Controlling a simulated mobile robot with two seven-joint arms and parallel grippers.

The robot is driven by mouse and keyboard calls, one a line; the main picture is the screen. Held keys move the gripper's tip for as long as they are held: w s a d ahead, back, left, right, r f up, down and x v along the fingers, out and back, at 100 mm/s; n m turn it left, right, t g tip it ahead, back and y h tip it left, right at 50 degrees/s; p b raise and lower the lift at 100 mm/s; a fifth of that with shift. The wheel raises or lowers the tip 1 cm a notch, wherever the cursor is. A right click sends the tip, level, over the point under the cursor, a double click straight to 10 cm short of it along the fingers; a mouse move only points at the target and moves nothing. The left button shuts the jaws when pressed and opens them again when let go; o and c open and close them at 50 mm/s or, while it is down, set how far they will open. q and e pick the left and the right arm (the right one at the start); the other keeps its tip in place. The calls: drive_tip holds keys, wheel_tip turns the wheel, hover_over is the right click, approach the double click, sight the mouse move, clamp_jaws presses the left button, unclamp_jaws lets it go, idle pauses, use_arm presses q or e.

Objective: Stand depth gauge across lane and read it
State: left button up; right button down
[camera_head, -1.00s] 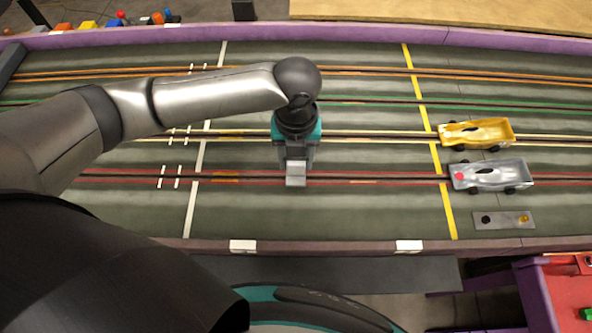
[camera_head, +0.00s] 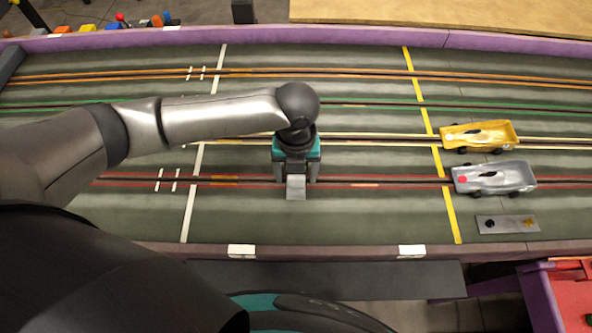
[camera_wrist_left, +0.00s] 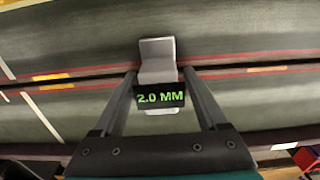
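The depth gauge (camera_head: 296,188) is a small light-grey block at the red lane, left of the yellow line in the head view. In the left wrist view the gauge (camera_wrist_left: 158,62) lies across the red lane, and its dark display (camera_wrist_left: 160,97) reads 2.0 MM in green. I cannot tell whether the gauge touches the track. My right gripper is not in view.
A silver car (camera_head: 494,178) on the red lane and a yellow car (camera_head: 478,136) on the lane behind stand right of the yellow line (camera_head: 436,160). A grey plate (camera_head: 507,224) lies near the front edge. The red lane between gauge and silver car is clear.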

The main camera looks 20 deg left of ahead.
use_arm(q)
wheel_tip(320, 180, up, 12)
drive_tip(key=p, duration=0.3)
drive_tip(key=shift+r+p, duration=0.15)
drive_tip(key=shift+p, duration=0.2)
drive_tip(key=shift+s, duration=0.1)
idle(0.5)
